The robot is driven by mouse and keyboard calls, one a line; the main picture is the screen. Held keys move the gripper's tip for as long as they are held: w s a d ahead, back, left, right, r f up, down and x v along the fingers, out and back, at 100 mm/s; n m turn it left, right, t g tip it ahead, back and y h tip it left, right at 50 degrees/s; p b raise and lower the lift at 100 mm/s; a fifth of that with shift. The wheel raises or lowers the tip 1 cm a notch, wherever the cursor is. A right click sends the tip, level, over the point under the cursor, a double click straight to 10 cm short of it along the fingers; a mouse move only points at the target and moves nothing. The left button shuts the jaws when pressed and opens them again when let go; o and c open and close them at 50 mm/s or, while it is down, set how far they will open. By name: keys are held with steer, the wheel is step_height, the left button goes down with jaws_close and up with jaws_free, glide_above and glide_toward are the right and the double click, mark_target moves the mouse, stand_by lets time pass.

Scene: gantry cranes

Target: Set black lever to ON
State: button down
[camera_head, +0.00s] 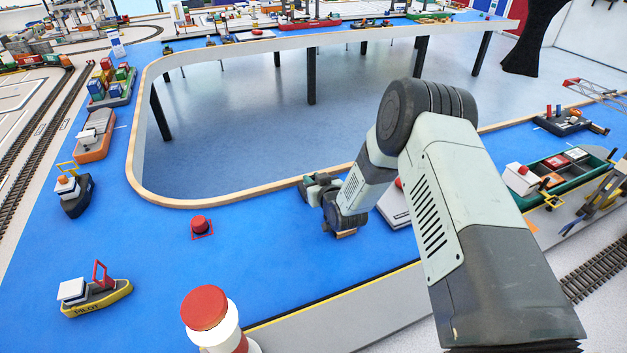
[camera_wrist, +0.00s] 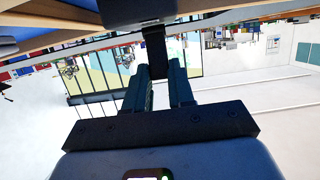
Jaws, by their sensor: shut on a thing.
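In the wrist view, the two dark fingers of my gripper (camera_wrist: 161,76) point up the picture and are shut on a dark bar, which looks like the black lever (camera_wrist: 154,42). The lever runs up from between the fingertips towards the table edge at the top. Its lower part is hidden by the fingers, and no ON or OFF marking can be read. In the head view, my arm reaches over the blue table, and my fingers and the lever cannot be made out behind my wrist.
The blue table top (camera_head: 150,235) has a wooden inner rim (camera_head: 168,201). A red buoy (camera_head: 201,225), a yellow pilot boat (camera_head: 95,297) and a red-topped white tower (camera_head: 213,318) stand left of my arm. A green barge (camera_head: 560,182) lies at right. Open blue surface lies around the buoy.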

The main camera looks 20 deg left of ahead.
steer(key=c, duration=1)
jaws_free()
steer(key=shift+o, duration=0.2)
steer(key=v, duration=1)
steer(key=shift+s+d, duration=0.3)
steer(key=shift+r, duration=0.1)
